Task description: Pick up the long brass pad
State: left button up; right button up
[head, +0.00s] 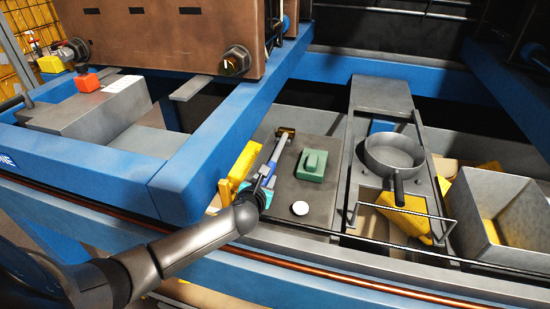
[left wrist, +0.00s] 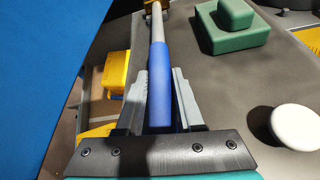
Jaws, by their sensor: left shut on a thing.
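A long tool has a brass-coloured pad (head: 285,131) at its far end, a grey shaft and a blue handle (left wrist: 161,75). It lies over the dark grey worktop (head: 300,188); I cannot tell whether it is touching or slightly raised. My left gripper (head: 262,181) is shut on the blue handle, with a finger on each side of it in the left wrist view (left wrist: 160,88). The brass pad is at the top edge of the left wrist view (left wrist: 156,5), partly cut off. My right gripper is not in view.
A green block (head: 311,165) and a white round knob (head: 299,208) are right of the tool. A blue beam (head: 215,150) runs close on the left, by yellow pieces (head: 237,172). A grey pan (head: 393,155) and a grey bin (head: 495,210) are further right.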

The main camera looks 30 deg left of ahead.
pick_arm(q)
grip_shut()
